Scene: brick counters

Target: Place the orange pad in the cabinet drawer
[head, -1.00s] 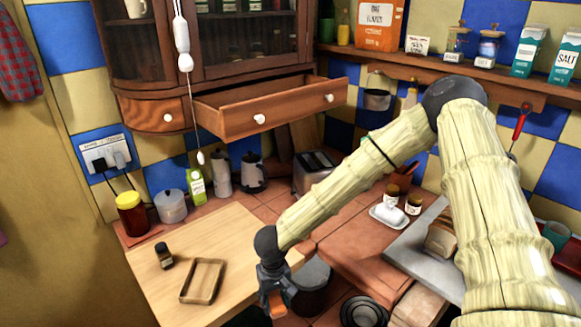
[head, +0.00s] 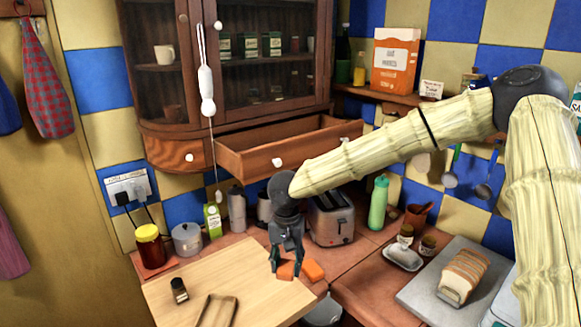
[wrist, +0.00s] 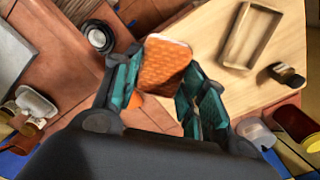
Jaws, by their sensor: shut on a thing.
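My gripper (head: 287,262) is shut on an orange pad (head: 286,271), over the counter in front of the toaster. In the wrist view the gripper (wrist: 160,85) has its teal fingers on either side of the textured pad (wrist: 165,62). A second orange piece (head: 314,270) shows just right of the fingers; a bit of orange (wrist: 136,100) also shows beside the left finger in the wrist view. The cabinet drawer (head: 248,164) is pulled open under the glass-door cabinet, above and behind my gripper. Its inside is only partly visible.
A toaster (head: 333,222) stands close behind my gripper. A wooden board (head: 190,278) carries a small jar (head: 179,290) and a tray (head: 205,312). A cord with a white handle (head: 207,92) hangs by the drawer's left end. Bread (head: 465,275) lies at right.

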